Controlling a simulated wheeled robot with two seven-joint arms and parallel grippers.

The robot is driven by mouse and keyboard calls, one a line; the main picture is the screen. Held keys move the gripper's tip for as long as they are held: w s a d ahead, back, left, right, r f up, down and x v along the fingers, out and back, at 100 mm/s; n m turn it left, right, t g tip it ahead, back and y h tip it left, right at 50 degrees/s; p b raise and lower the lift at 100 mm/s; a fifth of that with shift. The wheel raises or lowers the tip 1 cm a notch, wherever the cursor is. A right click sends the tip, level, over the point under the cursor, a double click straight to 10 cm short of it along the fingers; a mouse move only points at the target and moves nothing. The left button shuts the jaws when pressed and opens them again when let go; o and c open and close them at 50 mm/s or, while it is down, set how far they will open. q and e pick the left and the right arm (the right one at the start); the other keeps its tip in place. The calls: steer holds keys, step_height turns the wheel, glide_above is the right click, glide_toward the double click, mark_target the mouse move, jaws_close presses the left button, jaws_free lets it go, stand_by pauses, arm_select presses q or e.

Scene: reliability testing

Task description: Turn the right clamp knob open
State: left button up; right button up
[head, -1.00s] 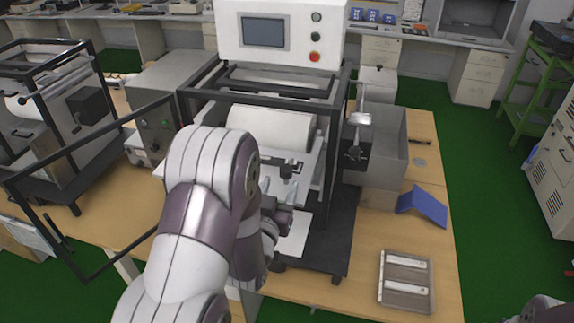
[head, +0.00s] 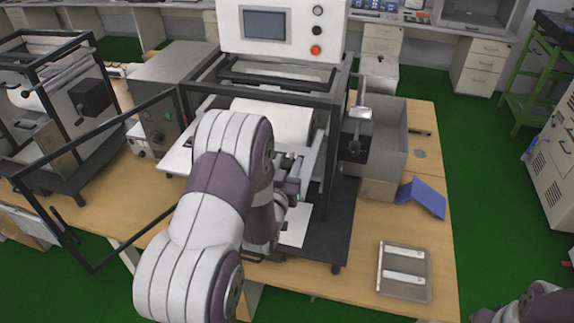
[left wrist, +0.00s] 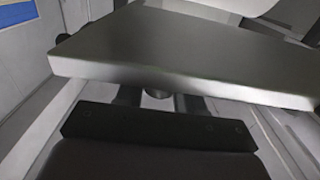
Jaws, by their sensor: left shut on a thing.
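The test machine (head: 285,85) has a white drum (head: 272,120) inside its open black frame. My left arm reaches into the front of the machine, and my left gripper (head: 290,182) is at the right end of the clamp area below the drum, mostly hidden by the arm. In the left wrist view a grey plate (left wrist: 185,58) crosses close in front of my left gripper (left wrist: 158,102). A small dark round part, seemingly the right clamp knob (left wrist: 157,93), shows under the plate's edge between the fingers. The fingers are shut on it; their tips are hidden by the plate.
The black door frame (head: 100,135) stands swung open at the left. A grey box (head: 385,140), a blue angled piece (head: 422,197) and a metal tray (head: 404,273) are to the right. The table's front right is otherwise clear.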

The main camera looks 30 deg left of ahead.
arm_select(q)
steer(key=n+y+b, duration=0.1)
steer(key=y, duration=0.1)
steer(key=n+g+y+b, duration=0.1)
steer(key=y, duration=0.1)
steer(key=shift+w+d+f+n+g+b, duration=0.1)
steer(key=shift+f+n+g+b, duration=0.1)
steer(key=shift+n+g+b, duration=0.15)
steer(key=n+g+y+b, duration=0.2)
steer(key=n+g+y, duration=0.1)
steer(key=y, duration=0.1)
steer(key=shift+n+y, duration=0.3)
steer(key=shift+n, duration=0.05)
steer(key=n+g+y+b, duration=0.1)
steer(key=n+g+y, duration=0.1)
steer(key=n+g, duration=0.1)
steer(key=n+g+y, duration=0.2)
steer(key=n+g, duration=0.1)
steer(key=g, duration=0.2)
steer(key=shift+g+y+b, duration=0.3)
steer(key=shift+g+b, duration=0.05)
steer(key=n+g+b, duration=0.1)
steer(key=n+g, duration=0.3)
steer(key=g, duration=0.1)
steer(key=shift+g, duration=0.4)
steer(key=shift+r+n+g+b, duration=0.15)
steer(key=shift+n+g+b, duration=0.2)
steer(key=shift+n+g, duration=0.55)
steer(key=shift+g, duration=0.4)
steer(key=o, duration=0.9)
